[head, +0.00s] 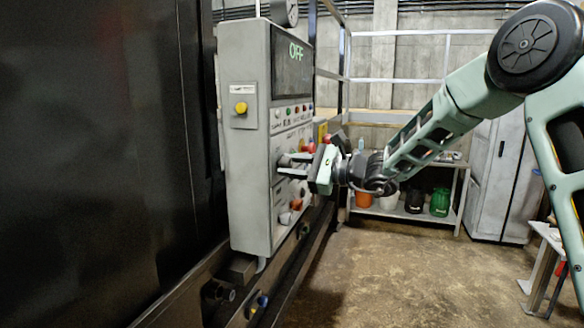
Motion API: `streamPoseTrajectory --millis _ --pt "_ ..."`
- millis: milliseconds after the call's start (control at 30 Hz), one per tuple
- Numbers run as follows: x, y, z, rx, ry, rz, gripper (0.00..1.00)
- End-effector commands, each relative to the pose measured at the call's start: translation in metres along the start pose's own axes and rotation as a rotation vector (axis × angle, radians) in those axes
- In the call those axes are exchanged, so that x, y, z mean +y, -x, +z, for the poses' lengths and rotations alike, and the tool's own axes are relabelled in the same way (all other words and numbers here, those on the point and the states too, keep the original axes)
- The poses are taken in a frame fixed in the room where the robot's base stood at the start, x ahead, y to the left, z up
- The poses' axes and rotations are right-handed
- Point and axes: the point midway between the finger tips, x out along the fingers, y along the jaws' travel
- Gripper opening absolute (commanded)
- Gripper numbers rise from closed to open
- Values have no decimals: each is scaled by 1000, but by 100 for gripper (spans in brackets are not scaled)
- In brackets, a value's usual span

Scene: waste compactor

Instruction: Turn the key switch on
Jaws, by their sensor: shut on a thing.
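The grey control panel (246,140) hangs on the dark machine at the left, with its face turned to the right. Its screen (293,62) reads OFF in green letters. My gripper (283,166) reaches in from the right, with its fingertips at the panel face below the rows of small buttons. It is shut on a small part there, which looks like the key switch. The fingers hide that part, so its turn angle cannot be told. A yellow button (241,108) is on the panel's near side.
More knobs (291,210) sit low on the panel face, just under my gripper. A railing (400,33) and a shelf with several containers (415,200) stand behind my arm. A grey cabinet (497,180) is at the right. The floor (400,275) in front is clear.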

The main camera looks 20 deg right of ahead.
Motion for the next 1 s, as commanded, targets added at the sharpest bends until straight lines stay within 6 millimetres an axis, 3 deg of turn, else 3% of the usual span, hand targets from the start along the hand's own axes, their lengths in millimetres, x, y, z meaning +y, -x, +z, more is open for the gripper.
streamPoseTrajectory --millis 600,1000 --pt "-1 1 1 17 -564 14 8" --pt "-1 1 0 25 -822 19 8"
